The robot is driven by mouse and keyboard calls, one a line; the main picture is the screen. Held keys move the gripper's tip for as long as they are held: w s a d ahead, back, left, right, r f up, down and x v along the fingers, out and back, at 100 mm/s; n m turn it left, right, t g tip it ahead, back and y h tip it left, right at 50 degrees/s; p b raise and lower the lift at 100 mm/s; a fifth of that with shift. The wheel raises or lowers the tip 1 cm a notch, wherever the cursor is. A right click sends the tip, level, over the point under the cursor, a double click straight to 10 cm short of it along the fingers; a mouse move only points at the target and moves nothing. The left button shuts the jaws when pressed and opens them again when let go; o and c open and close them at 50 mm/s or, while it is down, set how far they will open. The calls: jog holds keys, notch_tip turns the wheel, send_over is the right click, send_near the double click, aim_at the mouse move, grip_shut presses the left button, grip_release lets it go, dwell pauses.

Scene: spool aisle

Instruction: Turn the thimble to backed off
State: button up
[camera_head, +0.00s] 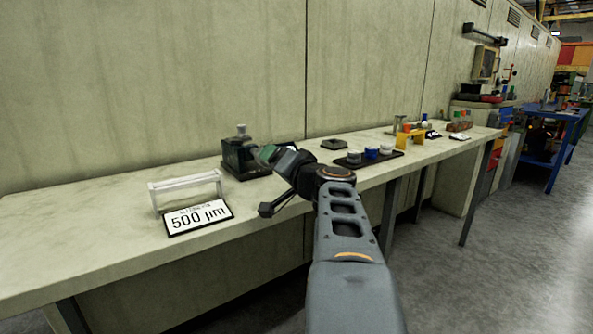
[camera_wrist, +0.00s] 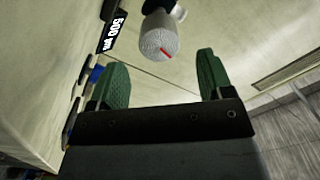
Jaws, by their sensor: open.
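The thimble (camera_wrist: 157,42) is a light grey knurled cylinder with a red line on its end face, seen in the wrist view at top centre. My gripper (camera_wrist: 162,60) has two green fingers spread apart. The thimble lies just beyond the fingertips, between their lines, and neither finger appears to touch it. In the camera_head view my gripper (camera_head: 274,156) is over the bench beside a dark block-like device (camera_head: 236,160) with a knob on top. The thimble cannot be made out there, as my gripper and arm cover that spot.
A "500 µm" sign (camera_head: 199,217) lies on the bench (camera_head: 110,232) in front of a white handle-like frame (camera_head: 186,183). A dark tray (camera_head: 354,162) with small round pieces is to the right. The wall stands close behind; the bench's left part is clear.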

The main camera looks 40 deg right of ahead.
jog(key=s+a+p, duration=0.1)
jog(key=s, duration=0.7)
